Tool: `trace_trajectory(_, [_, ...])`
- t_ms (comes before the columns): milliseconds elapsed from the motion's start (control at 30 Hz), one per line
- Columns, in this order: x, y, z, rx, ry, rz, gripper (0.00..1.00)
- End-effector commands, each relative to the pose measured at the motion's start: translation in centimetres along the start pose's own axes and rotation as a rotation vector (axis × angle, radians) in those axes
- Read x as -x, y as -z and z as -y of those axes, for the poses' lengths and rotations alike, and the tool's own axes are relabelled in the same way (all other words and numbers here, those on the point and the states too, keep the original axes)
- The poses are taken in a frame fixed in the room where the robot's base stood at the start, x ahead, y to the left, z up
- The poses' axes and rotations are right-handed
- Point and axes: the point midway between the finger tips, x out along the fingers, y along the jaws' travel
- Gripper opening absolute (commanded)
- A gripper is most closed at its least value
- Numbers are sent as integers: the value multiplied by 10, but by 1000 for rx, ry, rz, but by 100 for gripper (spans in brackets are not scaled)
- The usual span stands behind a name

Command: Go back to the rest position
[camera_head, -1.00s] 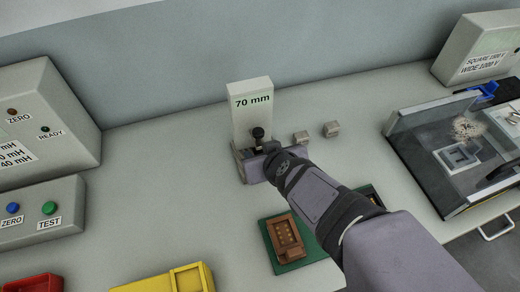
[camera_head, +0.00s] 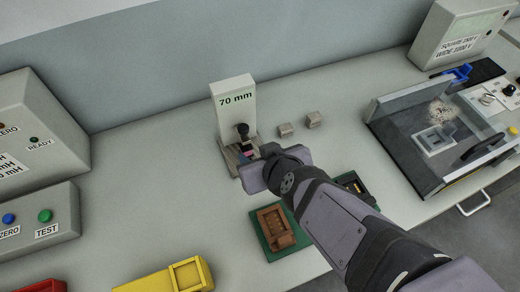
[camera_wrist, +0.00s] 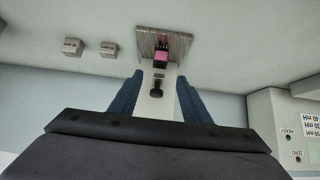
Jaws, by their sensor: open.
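My gripper (camera_wrist: 162,98) is open, with its two blue fingers apart and nothing between them that I can see held. In the head view my arm reaches up from the lower right, and its end hides part of the 70 mm fixture (camera_head: 234,108). The fixture is a pale upright block with a black knob (camera_head: 241,130) and a metal base. A small pink and dark piece (camera_wrist: 161,58) sits on the fixture's base in the wrist view, beyond the fingertips. It shows partly in the head view too.
Two small metal blocks (camera_head: 286,130) stand right of the fixture. A brown part on a green board (camera_head: 275,228) lies below, beside my arm. A yellow tray (camera_head: 160,280) is at the front, a TEST box (camera_head: 45,235) at left, and a clear-walled enclosure (camera_head: 410,150) at right.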

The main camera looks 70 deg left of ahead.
Motion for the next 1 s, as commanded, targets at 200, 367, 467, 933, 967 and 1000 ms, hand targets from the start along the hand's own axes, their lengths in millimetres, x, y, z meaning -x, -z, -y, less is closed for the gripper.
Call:
trace_trajectory(200, [0,0,-3,-4,-3,1,43])
trace_trajectory(367, [8,-10,-35,-70,-40,25,43])
trace_trajectory(467, [19,-25,-74,-155,-86,53,43])
trace_trajectory(933, [138,-177,-243,-762,-375,250,43])
trace_trajectory(967, [147,-188,-247,-796,-391,265,43])
trace_trajectory(1000, [159,-205,-252,-843,-410,289,43])
